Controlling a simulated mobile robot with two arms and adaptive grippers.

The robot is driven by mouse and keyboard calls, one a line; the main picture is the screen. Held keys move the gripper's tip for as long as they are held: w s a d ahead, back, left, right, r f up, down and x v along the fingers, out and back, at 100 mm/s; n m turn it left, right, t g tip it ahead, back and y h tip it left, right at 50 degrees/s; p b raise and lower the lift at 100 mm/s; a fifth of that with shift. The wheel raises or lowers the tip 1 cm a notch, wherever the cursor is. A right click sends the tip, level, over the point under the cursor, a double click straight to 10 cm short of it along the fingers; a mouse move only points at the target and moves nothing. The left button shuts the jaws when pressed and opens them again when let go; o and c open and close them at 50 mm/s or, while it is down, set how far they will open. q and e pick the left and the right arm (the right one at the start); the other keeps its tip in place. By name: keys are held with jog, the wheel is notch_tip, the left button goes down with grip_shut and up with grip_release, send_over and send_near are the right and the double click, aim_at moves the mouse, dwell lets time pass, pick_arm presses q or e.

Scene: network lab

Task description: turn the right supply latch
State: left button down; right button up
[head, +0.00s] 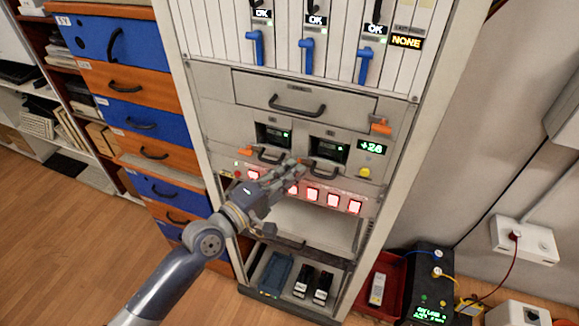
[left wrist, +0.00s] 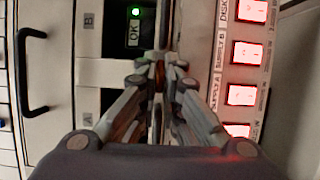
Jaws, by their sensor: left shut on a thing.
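The right supply (head: 328,149) is a grey unit with a small dark screen and a dark handle, in the rack's middle row beside the left supply (head: 273,135). Its orange latch (head: 306,161) shows at its lower left, mostly hidden by my fingertips. My left gripper (head: 298,166) reaches in from the lower left and is shut on this latch. In the left wrist view, the fingers (left wrist: 158,70) close around a sliver of orange, between the parts marked A and B. My right gripper is out of view.
Lit red buttons (head: 333,199) run just below the supplies. A drawer (head: 300,97) with another orange latch (head: 380,126) lies above. An open bay (head: 315,222) is below. A red tray (head: 385,285) and a black box (head: 429,285) stand right of the rack.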

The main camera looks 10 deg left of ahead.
pick_arm(q)
jog(key=shift+r, duration=0.15)
dwell(0.3)
jog(key=c, duration=1.8)
grip_release()
jog(key=shift+o, duration=0.2)
jog(key=shift+w+d, duration=0.1)
jog(key=v, duration=1.2)
